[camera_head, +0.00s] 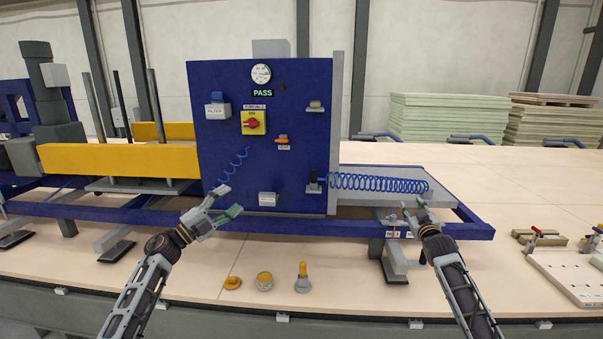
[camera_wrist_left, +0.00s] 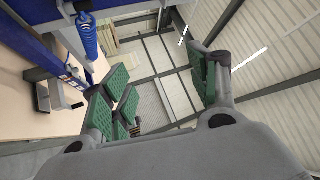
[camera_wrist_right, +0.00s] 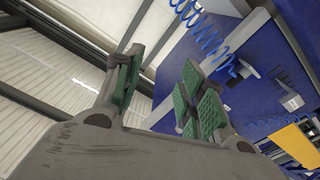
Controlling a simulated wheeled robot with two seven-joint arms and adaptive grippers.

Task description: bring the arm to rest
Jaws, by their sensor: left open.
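My left gripper (camera_head: 228,200) is in front of the lower left of the blue panel (camera_head: 225,140). Its green-padded fingers stand apart with nothing between them; the left wrist view also shows this gap (camera_wrist_left: 165,95). My right gripper (camera_head: 412,206) is in front of the grey shelf, below the right end of the blue coiled hose. In the right wrist view its fingers (camera_wrist_right: 160,90) are spread and empty. Both arms reach up from the bottom of the head view, clear of each other.
The panel has a gauge (camera_head: 261,74), a PASS display (camera_head: 263,93) and a red-yellow switch (camera_head: 253,122). The coiled hose (camera_head: 375,182) spans the grey shelf (camera_head: 450,187). Small yellow parts (camera_head: 264,280) lie on the pale tabletop. A drilled board (camera_head: 570,278) lies at right.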

